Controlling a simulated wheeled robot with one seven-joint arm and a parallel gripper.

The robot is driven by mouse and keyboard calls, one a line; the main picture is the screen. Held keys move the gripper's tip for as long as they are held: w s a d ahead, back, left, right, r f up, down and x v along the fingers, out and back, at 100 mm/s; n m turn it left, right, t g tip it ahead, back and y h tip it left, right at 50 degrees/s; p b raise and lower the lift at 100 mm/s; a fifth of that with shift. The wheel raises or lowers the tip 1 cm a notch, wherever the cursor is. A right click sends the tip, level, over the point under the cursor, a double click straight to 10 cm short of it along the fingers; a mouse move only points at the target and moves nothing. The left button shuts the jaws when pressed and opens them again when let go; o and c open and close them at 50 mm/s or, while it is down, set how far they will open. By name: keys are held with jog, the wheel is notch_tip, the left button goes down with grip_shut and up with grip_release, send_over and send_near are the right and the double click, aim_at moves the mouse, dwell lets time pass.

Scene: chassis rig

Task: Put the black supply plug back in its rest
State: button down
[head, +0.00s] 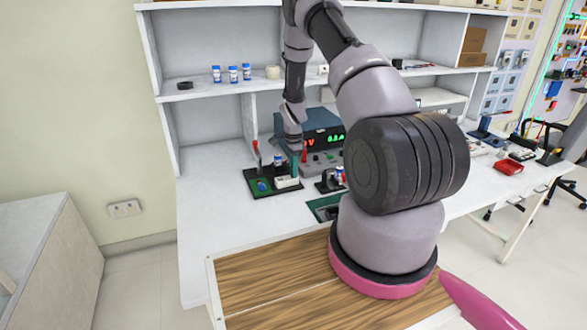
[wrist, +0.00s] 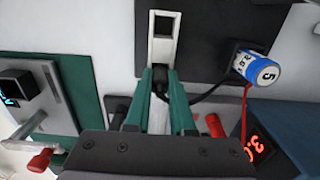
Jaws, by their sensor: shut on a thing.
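My gripper (wrist: 162,82) has green fingers shut on the black supply plug (wrist: 160,76), whose black cable curves off to the right. In the wrist view, the plug lies at the near end of a white rest-like block (wrist: 152,48) with a dark square opening at its far end. I cannot tell whether the plug is inside the block or only against or above it. In the head view, my gripper (head: 294,172) points down over the white block (head: 287,183) on a dark and green board (head: 262,189); the plug is too small to make out.
A blue-and-white cylinder (wrist: 256,68) marked 5 stands right of the block. A red plug (wrist: 215,125) and a supply with a red display (wrist: 259,145) are close by. A green board (wrist: 62,82) lies left. The bench (head: 208,215) is clear at front left.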

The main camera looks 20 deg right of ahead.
jog(key=shift+f, duration=0.25)
jog(key=c, duration=0.7)
grip_release()
notch_tip(320, 180, up, 11)
jog(key=shift+f, duration=0.1)
